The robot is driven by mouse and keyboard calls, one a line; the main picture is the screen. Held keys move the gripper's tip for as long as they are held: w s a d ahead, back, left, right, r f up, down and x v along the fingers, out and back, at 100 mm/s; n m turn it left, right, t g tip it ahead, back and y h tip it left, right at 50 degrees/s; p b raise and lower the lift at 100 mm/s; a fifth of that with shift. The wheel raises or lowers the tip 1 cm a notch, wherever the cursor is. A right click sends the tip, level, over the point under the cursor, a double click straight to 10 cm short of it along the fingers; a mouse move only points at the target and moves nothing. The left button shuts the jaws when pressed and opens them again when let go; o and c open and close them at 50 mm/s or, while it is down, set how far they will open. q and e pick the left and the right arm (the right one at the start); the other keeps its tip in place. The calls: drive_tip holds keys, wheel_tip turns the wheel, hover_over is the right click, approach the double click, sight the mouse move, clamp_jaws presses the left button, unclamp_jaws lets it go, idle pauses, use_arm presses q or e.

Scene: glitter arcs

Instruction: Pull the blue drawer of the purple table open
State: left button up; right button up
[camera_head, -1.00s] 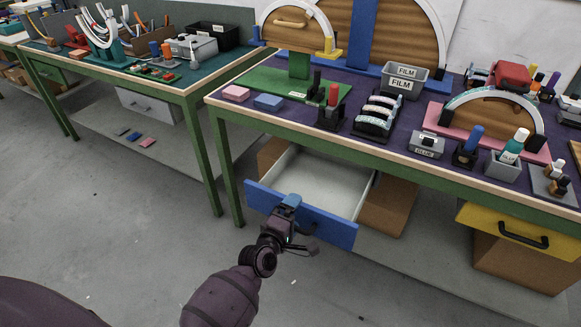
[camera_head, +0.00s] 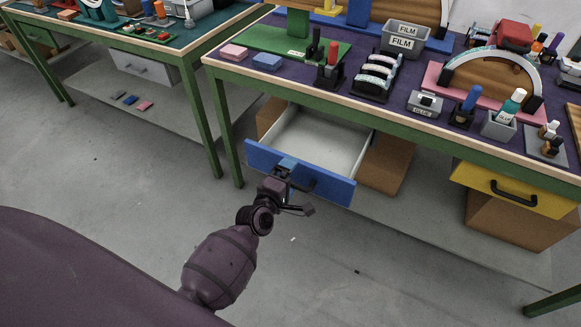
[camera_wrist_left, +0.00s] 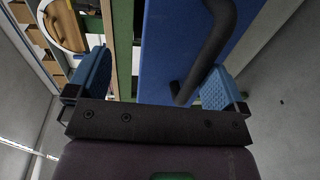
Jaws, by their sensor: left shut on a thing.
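The purple table (camera_head: 400,92) has a green frame and a pale front edge. Its blue drawer (camera_head: 326,186) is pulled well out in the head view, and its pale, empty inside shows. The drawer front also fills the upper middle of the left wrist view (camera_wrist_left: 165,45). My left gripper (camera_head: 287,165) is at the drawer front, shut on the dark bar handle (camera_wrist_left: 208,45). In the wrist view the handle lies between the two blue fingers, nearer the right one; contact is hard to see. My right gripper is in neither view.
A yellow drawer (camera_head: 514,187) with a black handle is at the right under the same table. A second green-framed table (camera_head: 186,45) is at left. The grey floor in front is clear.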

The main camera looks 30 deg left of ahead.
use_arm(q)
drive_tip(key=shift+s+r, duration=0.35)
drive_tip(key=shift+r, duration=0.05)
drive_tip(key=shift+c, duration=0.7)
drive_tip(key=shift+s, duration=0.35)
drive_tip(key=c, duration=0.6)
drive_tip(key=shift+o, duration=0.2)
drive_tip(key=s+f, duration=0.2)
drive_tip(key=s, duration=0.7)
drive_tip(key=shift+f, duration=0.25)
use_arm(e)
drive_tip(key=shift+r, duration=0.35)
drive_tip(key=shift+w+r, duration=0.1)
use_arm(q)
drive_tip(key=shift+s, duration=0.1)
